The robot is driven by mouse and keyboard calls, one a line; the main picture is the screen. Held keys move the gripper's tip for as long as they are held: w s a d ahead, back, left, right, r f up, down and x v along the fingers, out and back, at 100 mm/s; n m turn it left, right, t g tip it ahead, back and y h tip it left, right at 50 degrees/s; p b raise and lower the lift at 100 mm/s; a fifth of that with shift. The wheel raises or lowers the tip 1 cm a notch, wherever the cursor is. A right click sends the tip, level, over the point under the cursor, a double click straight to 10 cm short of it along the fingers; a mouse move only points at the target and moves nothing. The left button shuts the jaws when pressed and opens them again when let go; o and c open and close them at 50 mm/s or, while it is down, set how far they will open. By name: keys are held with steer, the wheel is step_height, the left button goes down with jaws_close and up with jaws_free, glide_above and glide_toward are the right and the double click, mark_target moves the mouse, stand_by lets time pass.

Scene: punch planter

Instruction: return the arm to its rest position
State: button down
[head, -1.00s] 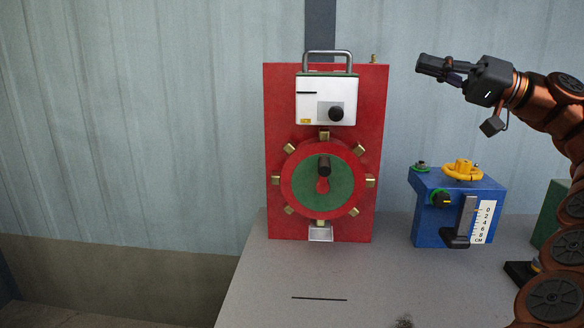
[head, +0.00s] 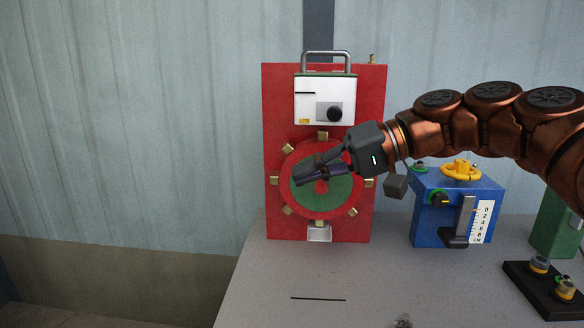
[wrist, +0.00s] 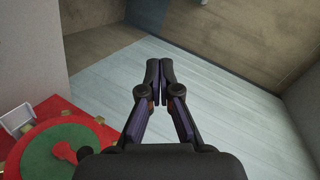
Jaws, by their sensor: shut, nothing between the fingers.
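My gripper (head: 302,176) is shut and empty. In the head view it points left and shows in front of the red and green wheel (head: 295,203) on the red panel (head: 375,105), covering part of the wheel. In the wrist view my gripper (wrist: 160,66) has its fingertips together, pointing at the corrugated wall (wrist: 225,105). The wheel (wrist: 50,155) shows there at the lower left, apart from the fingers. My arm reaches in from the right edge of the head view.
A white box with a handle (head: 308,98) is on the panel's upper part. A blue box (head: 428,205) with a yellow handwheel (head: 461,170) stands right of the panel. A button box (head: 535,290) and a green block (head: 552,225) are farther right. The grey table (head: 260,275) has bare room in front.

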steer(key=s+d+f+m+g+h, duration=0.1)
steer(key=s+f+h, duration=0.4)
steer(key=f, duration=0.5)
steer(key=s+d+f+m+g+h, duration=0.1)
steer(key=s+f+h, duration=0.1)
steer(key=s+f, duration=0.75)
steer(key=s+d+f+m+g+h, duration=0.15)
steer(key=s+d+f+h, duration=0.45)
steer(key=s+d+f, duration=0.8)
steer(key=s+a+p+v, duration=0.1)
steer(key=s+p+v, duration=0.1)
steer(key=p+v, duration=1.5)
steer(key=shift+s+r+t+h+p, duration=0.3)
steer(key=shift+r+t+p, duration=0.15)
steer(key=shift+r, duration=0.35)
